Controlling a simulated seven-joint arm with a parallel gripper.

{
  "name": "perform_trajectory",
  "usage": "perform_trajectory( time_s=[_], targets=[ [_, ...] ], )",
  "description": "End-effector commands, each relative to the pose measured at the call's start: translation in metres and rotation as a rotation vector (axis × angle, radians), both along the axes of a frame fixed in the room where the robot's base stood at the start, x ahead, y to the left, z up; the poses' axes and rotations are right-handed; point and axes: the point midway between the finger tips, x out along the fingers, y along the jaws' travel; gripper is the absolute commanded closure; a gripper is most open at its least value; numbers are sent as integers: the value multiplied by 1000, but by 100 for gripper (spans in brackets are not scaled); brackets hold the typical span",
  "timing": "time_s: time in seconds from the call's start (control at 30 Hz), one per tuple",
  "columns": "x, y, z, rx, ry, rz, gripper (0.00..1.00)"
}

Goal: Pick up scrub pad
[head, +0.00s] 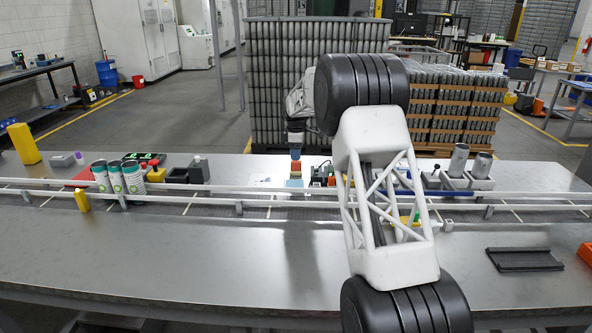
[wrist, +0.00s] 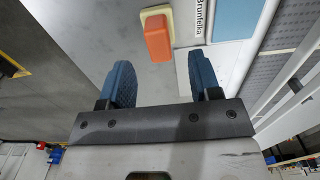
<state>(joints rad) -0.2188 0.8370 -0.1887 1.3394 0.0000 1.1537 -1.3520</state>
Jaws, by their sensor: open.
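My gripper (wrist: 160,78) is open and empty, its two blue ridged fingers spread apart in the wrist view. An orange block with a cream base (wrist: 157,38), which looks like the scrub pad, lies on the metal table beyond the fingertips, roughly in line with the gap between them. In the head view my gripper (head: 295,154) points down just above the orange-brown block (head: 296,168). The fingers appear apart from the block; the exact height is hard to tell.
A blue panel (wrist: 233,18) on a white printed sheet lies right of the block. White rails (head: 270,192) run along the table in front. Striped cans (head: 133,178) stand left, and grey cans (head: 458,160) stand right. The near tabletop (head: 180,260) is mostly clear.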

Motion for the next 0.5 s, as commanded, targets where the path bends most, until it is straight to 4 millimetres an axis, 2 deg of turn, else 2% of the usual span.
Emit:
perform_trajectory(
  time_s=[0.5],
  targets=[
    [1, 0, -45, 0, 0, 0, 43]
  ],
)
